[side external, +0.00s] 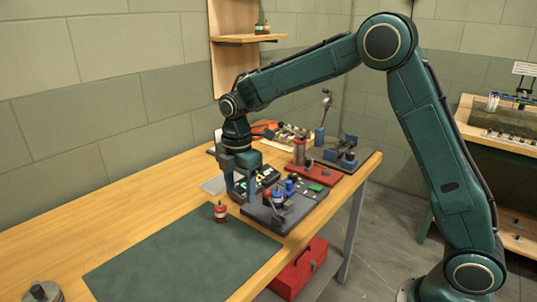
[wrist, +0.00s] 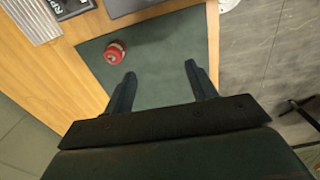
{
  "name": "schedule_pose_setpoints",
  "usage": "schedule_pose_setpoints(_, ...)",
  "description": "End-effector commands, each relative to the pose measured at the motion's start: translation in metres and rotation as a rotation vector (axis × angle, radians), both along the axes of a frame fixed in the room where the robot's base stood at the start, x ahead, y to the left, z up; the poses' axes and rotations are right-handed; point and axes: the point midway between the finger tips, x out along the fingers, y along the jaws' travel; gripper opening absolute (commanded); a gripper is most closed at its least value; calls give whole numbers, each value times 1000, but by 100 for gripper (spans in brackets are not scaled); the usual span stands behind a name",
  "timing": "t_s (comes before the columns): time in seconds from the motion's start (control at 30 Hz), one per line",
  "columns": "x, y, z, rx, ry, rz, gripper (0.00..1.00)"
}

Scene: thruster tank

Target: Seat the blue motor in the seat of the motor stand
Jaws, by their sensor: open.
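My gripper (side external: 240,188) points down with its two fingers apart, at the near left side of a dark grey stand plate (side external: 296,212). In the wrist view its fingers (wrist: 160,74) are spread with nothing between them. The plate carries a small upright blue cylinder (side external: 289,186), a blue and white round part (side external: 278,198), a red-topped part (side external: 267,194) and a green patch. I cannot tell for sure which is the blue motor or where its seat is. A finger is close to the red-topped part; contact cannot be told.
A red motor-like piece (side external: 220,212) stands on the green mat (side external: 180,258); it also shows in the wrist view (wrist: 115,53). A red fixture (side external: 310,176) and a dark vise-like tool (side external: 343,155) stand behind. The mat is otherwise clear. A round metal part (side external: 44,291) lies front left.

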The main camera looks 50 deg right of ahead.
Motion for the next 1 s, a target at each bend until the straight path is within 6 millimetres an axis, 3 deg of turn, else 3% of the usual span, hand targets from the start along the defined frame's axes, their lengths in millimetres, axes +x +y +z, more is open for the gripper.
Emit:
schedule_pose_setpoints(0.7,-1,0,-101,0,3,0,57)
schedule_pose_setpoints(1.0,0,0,-128,0,-2,0,57)
